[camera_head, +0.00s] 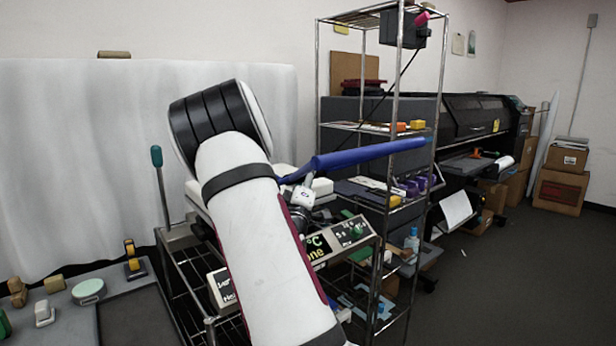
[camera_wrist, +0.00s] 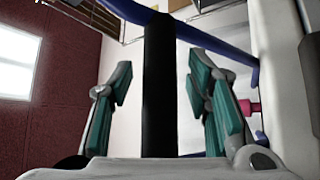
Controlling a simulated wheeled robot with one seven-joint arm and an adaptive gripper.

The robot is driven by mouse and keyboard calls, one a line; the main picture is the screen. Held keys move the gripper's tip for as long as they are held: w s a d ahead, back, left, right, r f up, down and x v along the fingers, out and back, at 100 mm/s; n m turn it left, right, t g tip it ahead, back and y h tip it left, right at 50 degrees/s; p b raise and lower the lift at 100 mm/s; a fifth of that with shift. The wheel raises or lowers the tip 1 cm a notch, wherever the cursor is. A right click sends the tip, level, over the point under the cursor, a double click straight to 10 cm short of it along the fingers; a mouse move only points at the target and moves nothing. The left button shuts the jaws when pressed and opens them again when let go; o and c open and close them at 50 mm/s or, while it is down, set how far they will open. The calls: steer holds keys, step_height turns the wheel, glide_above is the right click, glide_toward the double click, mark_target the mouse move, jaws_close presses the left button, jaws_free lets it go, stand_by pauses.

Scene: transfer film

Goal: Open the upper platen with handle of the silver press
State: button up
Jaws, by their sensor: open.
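The silver press (camera_head: 350,235) stands on a wire rack behind my white arm, with a lettered display on its front. Its long blue handle (camera_head: 370,155) sticks out to the right, rising slightly. My arm hides much of the press and its upper platen. In the wrist view, my gripper (camera_wrist: 160,78) is open, with teal pads on both fingers. A dark upright bar (camera_wrist: 158,110) shows between the fingers, with gaps on both sides; I cannot tell which part it is. A blue bar (camera_wrist: 228,48) crosses the top of that view. In the head view my gripper is mostly hidden.
A metal shelf rack (camera_head: 396,100) stands close behind the blue handle. A lever with a teal grip (camera_head: 156,157) stands left of the arm. A grey table (camera_head: 140,310) with small items is at lower left. Floor at right is clear.

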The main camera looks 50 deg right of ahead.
steer(key=shift+d, duration=0.1)
jaws_close()
steer(key=shift+r, duration=0.2)
